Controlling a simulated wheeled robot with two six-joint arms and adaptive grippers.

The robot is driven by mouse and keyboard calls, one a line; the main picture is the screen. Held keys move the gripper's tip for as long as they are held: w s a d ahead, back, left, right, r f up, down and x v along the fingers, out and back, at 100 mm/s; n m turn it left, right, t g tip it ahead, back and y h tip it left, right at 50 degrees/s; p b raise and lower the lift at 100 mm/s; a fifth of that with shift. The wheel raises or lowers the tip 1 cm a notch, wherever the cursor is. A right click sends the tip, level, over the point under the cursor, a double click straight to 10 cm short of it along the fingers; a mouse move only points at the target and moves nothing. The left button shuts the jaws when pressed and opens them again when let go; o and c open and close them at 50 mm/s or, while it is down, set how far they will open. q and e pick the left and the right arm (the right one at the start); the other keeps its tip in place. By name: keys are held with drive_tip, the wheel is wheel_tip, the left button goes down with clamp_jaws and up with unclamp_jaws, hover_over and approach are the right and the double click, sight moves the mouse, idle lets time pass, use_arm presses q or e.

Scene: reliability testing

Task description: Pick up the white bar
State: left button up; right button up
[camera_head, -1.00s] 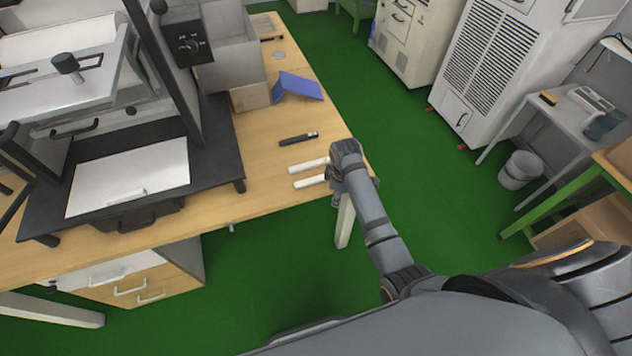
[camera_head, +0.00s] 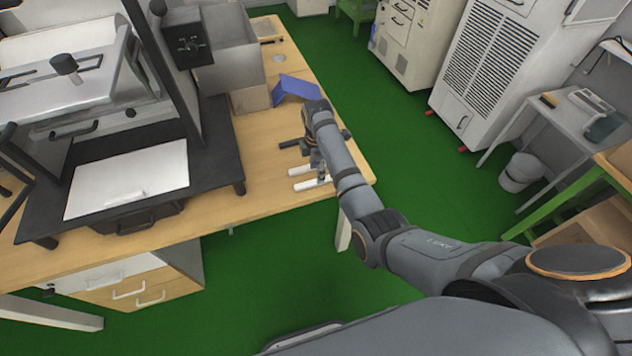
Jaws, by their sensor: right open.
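Two short white bars lie side by side near the front right corner of the wooden workbench. The upper white bar (camera_head: 298,171) and the lower white bar (camera_head: 307,185) are both partly covered at their right ends by my right gripper. My right gripper (camera_head: 321,177) points down at those right ends and is open. I cannot tell whether it touches either bar. Another small white bar (camera_head: 124,199) lies on the white sheet of the press at left. My left gripper is not in view.
A black pen-like object (camera_head: 289,144) lies behind the bars, partly hidden by my right arm. A blue angled stand (camera_head: 295,88) and a grey box (camera_head: 232,66) stand farther back. The dark press base (camera_head: 215,165) fills the bench's left. The bench's right edge is close.

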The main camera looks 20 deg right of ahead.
sight(302, 186)
drive_tip(key=f, duration=0.5)
drive_tip(key=shift+w+f, duration=0.1)
drive_tip(key=shift+w, duration=0.2)
clamp_jaws()
